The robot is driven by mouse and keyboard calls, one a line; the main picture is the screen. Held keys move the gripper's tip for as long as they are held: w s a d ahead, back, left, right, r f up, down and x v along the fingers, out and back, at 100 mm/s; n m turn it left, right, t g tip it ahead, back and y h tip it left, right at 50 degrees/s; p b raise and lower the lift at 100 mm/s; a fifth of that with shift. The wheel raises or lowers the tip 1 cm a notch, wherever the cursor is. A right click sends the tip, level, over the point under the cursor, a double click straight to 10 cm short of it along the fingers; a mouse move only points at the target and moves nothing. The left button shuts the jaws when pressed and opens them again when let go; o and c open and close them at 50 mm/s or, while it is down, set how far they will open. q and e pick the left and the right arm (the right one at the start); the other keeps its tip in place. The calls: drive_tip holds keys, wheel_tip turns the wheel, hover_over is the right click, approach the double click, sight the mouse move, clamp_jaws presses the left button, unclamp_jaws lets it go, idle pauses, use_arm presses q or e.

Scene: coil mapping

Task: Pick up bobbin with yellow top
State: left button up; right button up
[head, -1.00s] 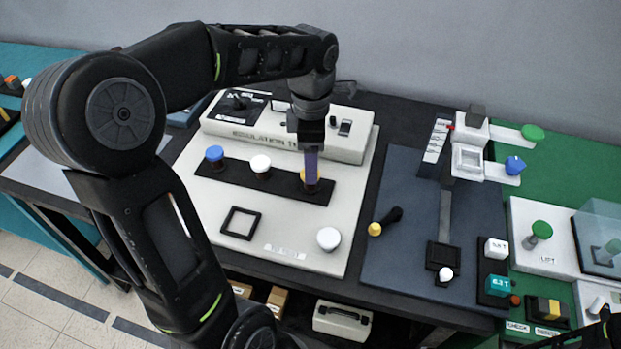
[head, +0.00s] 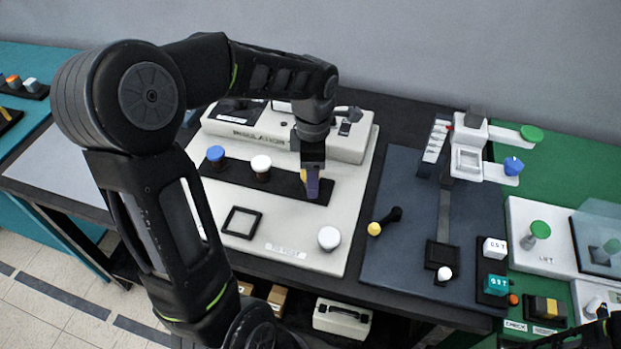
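The bobbin with the yellow top (head: 303,175) is at the right end of the black strip on the pale board, mostly hidden behind a purple finger of my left gripper (head: 312,183). The gripper points down from above, with its fingertips at the bobbin. I cannot tell whether the fingers are closed on it, or whether it still rests on the strip. The blue-topped bobbin (head: 215,155) and the white-topped bobbin (head: 261,166) stand upright on the same strip to the left.
An instrument box (head: 290,132) stands behind the strip. A black square frame (head: 241,209) and a white round knob (head: 329,238) are in front. To the right, a dark blue board (head: 400,270) carries a black-handled yellow-tipped piece (head: 385,221) and a tall stand (head: 470,135).

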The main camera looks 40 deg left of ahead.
use_arm(q)
drive_tip(key=shift+c, duration=0.4)
clamp_jaws()
idle(0.4)
